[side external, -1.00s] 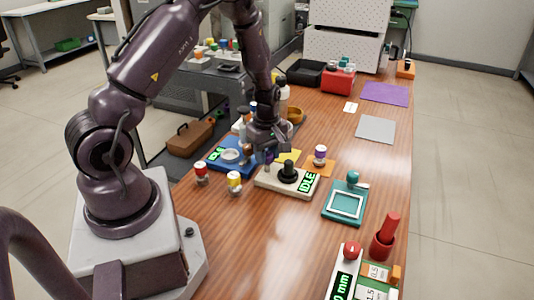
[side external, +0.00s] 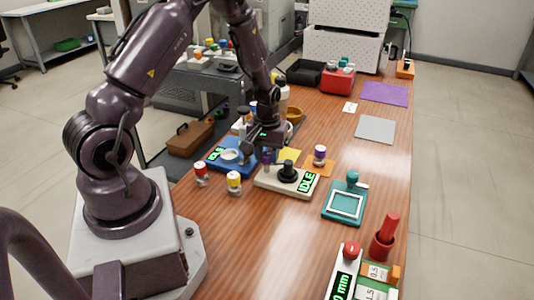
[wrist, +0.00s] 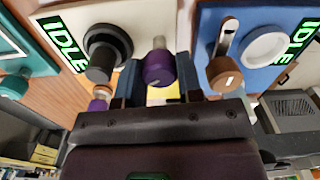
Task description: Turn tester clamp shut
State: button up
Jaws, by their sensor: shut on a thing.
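The tester is a cream box (side external: 268,181) with a green IDLE display (side external: 307,182) and a black post (side external: 288,172) on a round base. Its clamp has a purple knob (side external: 267,158) on the box's left part. The knob also shows in the wrist view (wrist: 159,68), at the end of a short grey lever. My gripper (wrist: 160,85) is shut on the purple knob, with one finger on each side. In the side view my gripper (side external: 267,148) stands over the knob from above. The wrist view does not show the fingers' full contact.
A blue device (side external: 222,166) with a brown knob (wrist: 224,75) and an IDLE display stands close beside the tester. Red-capped and yellow-capped jars (side external: 234,182) stand in front. A purple-capped jar (side external: 320,155) stands on an orange mat. A teal tray device (side external: 345,205) is to the right.

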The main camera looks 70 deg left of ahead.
aim_at(267, 154)
jog(key=m, duration=0.6)
jog(key=shift+m, duration=0.4)
dwell(0.3)
jog(key=o, duration=0.9)
jog(key=shift+r, duration=0.15)
notch_tip(267, 154, up, 13)
jog(key=shift+f, duration=0.1)
